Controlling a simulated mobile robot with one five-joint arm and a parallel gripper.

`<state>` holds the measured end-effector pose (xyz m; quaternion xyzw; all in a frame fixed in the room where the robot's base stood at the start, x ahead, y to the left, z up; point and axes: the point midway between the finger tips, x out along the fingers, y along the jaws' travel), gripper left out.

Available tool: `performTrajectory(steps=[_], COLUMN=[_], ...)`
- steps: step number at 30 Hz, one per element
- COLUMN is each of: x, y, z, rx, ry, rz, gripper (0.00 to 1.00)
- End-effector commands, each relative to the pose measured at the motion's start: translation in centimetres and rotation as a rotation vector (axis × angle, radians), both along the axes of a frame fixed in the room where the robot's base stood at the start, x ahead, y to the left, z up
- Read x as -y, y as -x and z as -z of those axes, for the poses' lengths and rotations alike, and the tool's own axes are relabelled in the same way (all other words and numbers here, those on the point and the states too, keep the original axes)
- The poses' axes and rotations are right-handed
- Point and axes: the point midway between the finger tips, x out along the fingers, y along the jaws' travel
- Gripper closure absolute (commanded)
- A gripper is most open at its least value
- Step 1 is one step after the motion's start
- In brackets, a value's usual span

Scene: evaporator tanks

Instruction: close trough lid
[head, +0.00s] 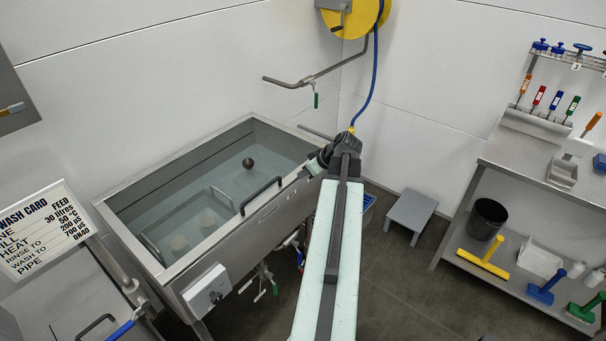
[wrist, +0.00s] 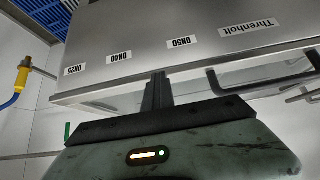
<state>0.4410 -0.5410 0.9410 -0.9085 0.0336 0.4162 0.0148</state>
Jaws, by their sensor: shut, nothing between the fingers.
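The steel trough (head: 205,252) stands at the left in the head view. Its top is open and water shows inside. A dark bar handle (head: 262,194) stands at its front rim. I cannot clearly make out a separate lid panel. My gripper (head: 305,173) is shut and empty, near the trough's right end. In the wrist view its shut fingers (wrist: 158,92) point at a steel panel (wrist: 125,45) with upside-down labels, including DN25, DN40 and DN50. Whether they touch it I cannot tell. A dark bent handle (wrist: 225,85) is right of the fingers there.
A pipe (head: 315,78) with a green handle and a blue hose (head: 371,85) hang behind my arm. A grey step stool (head: 410,211) and a shelf bench (head: 535,170) stand at the right. A wash card (head: 42,230) is at the left. Floor between stool and trough is partly clear.

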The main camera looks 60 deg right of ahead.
Motion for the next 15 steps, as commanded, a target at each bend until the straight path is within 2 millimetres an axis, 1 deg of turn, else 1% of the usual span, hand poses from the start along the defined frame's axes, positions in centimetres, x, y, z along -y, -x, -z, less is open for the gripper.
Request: performTrajectory(steps=[1,2,5,8,11,12,15], x=[-0.2,-0.2,-0.3,-0.5,-0.7,-0.7,-0.7], y=[0.2,0.1,0.1,0.1,0.1,0.4,2.9], z=[0.6,0.5,-0.4,-2.4,-5.1,-6.1,-8.0], rx=[-0.016,-0.016,-0.015,-0.009,0.000,0.002,0.002], ry=[0.000,0.000,0.000,0.001,0.002,0.003,0.004], rz=[-0.009,-0.009,-0.010,-0.009,-0.008,-0.006,0.000], gripper=[1.00,1.00,1.00,1.00,1.00,1.00,1.00])
